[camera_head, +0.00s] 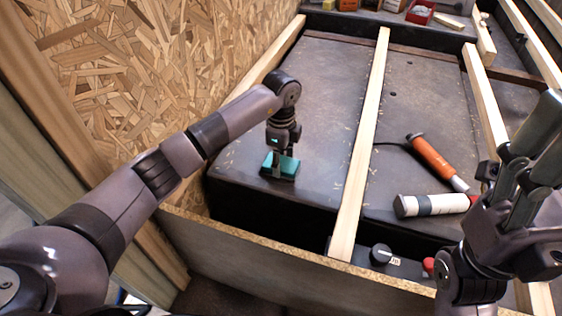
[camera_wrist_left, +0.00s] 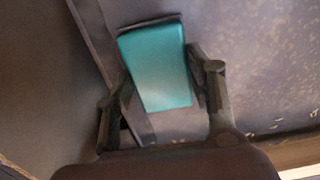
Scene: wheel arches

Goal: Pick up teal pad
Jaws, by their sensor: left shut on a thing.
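The teal pad (camera_head: 288,165) is a small block with a dark underside, at the near left part of the dark panel, close to its front edge. My left gripper (camera_head: 281,166) points down and is shut on the pad. In the left wrist view the pad (camera_wrist_left: 158,66) sits between the two fingers (camera_wrist_left: 160,95). I cannot tell whether the pad still touches the panel. My right gripper (camera_head: 528,165) is at the right edge of the head view, fingers pointing up, away from the pad. No object shows between its fingers.
Wooden battens (camera_head: 365,150) divide the dark panel (camera_head: 310,70). Right of the middle batten lie an orange-handled tool (camera_head: 430,158) and a white cylinder (camera_head: 430,205). A chipboard wall (camera_head: 160,80) stands at left. A red bin (camera_head: 420,12) is at the back.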

